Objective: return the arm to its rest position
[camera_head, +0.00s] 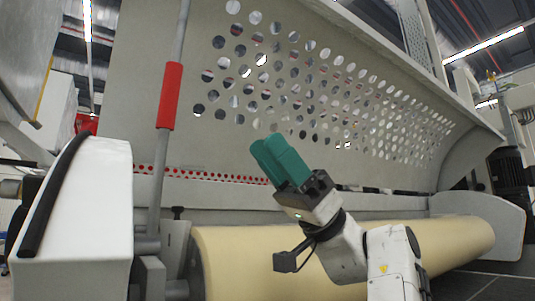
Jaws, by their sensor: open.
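My gripper (279,160) shows in the head camera view, near the middle. It has two green fingers on a dark grey body and points up and to the left. The fingers look close together from this side, with nothing seen between them. My white arm comes up from the lower right. The gripper is in front of the roller coater's perforated grey panel (330,90); the picture does not show how far it is from the panel. The cream roller (240,262) runs across below and behind the arm, which hides part of it.
A grey upright bar with a red sleeve (171,96) stands left of the gripper. A white rounded housing (97,215) with a black strip fills the lower left. A white end cover (485,222) stands at the right end of the roller. Dark floor (490,288) shows at lower right.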

